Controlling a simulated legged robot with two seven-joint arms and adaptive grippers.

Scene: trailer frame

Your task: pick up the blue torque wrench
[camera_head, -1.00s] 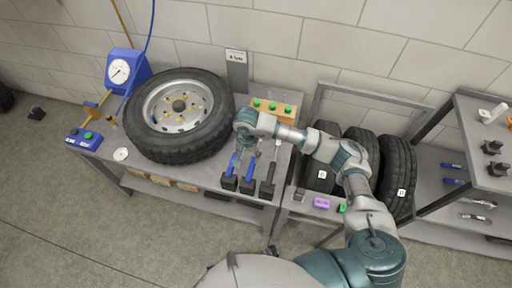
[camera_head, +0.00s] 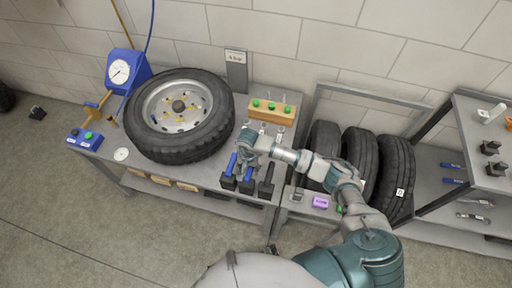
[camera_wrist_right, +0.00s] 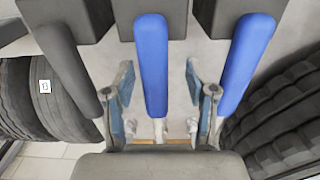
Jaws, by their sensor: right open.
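Two wrenches with blue handles and one with a black handle (camera_head: 267,177) lie in a row at the bench's front edge, each ending in a black block. In the right wrist view, the middle blue torque wrench (camera_wrist_right: 152,65) runs between the two fingers of my open right gripper (camera_wrist_right: 160,100), with space visible on both sides. The other blue wrench (camera_wrist_right: 248,55) is outside the fingers to the right, and the black handle (camera_wrist_right: 65,60) is outside to the left. In the head view, my right gripper (camera_head: 249,159) partly hides the middle wrench. My left gripper is out of view.
A mounted wheel (camera_head: 180,112) lies on the workbench left of my arm. A wooden block with green-topped items (camera_head: 271,112) stands behind. Several tyres (camera_head: 397,172) stand in a rack to the right. A purple box (camera_head: 321,202) sits below my forearm.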

